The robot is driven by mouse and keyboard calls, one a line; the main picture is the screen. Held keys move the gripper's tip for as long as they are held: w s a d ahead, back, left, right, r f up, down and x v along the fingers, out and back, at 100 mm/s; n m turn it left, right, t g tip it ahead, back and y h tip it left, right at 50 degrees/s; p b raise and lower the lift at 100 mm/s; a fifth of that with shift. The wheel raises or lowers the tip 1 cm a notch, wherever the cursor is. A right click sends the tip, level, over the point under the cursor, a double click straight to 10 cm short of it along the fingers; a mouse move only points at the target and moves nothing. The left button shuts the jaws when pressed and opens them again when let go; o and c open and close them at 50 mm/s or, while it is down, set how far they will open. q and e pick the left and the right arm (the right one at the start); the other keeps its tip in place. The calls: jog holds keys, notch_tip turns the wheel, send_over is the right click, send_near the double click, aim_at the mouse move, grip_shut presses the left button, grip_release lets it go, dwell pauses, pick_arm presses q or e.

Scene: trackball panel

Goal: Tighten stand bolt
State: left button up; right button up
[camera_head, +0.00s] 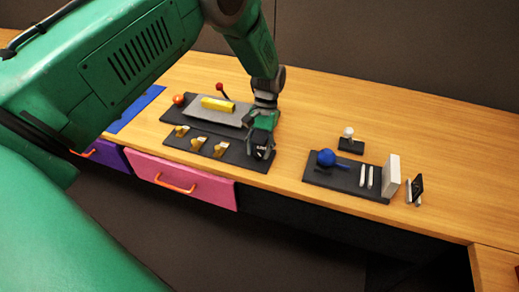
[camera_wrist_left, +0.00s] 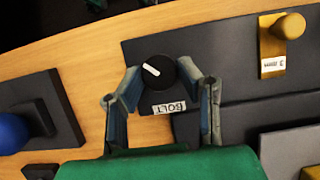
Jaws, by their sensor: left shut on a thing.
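The stand bolt is a round black knob (camera_wrist_left: 157,71) with a white line across its top, seen in the left wrist view. A white label (camera_wrist_left: 169,107) reading BOLT lies beside it on a dark plate (camera_wrist_left: 138,46). My left gripper (camera_wrist_left: 160,72) has its fingertips on both sides of the knob and is shut on it. In the head view my left gripper (camera_head: 260,146) points down at the right end of the front dark plate (camera_head: 194,148), and it hides the bolt there. My right gripper is in neither view.
On the front plate stand several brass pieces (camera_head: 198,143). Behind it lie a grey slab with a yellow block (camera_head: 217,104) and a red-tipped lever (camera_head: 219,87). To the right are a blue ball (camera_head: 326,157), a white upright panel (camera_head: 390,176) and a white knob (camera_head: 348,132). The back right table is clear.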

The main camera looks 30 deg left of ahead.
pick_arm(q)
jog(key=o, duration=1.1)
jog(key=shift+o, duration=0.2)
jog(key=shift+s, duration=0.1)
jog(key=shift+r, duration=0.1)
jog(key=shift+w+r, duration=0.2)
jog(key=v, duration=1.1)
jog(key=shift+w+r, duration=0.1)
jog(key=shift+r, duration=0.05)
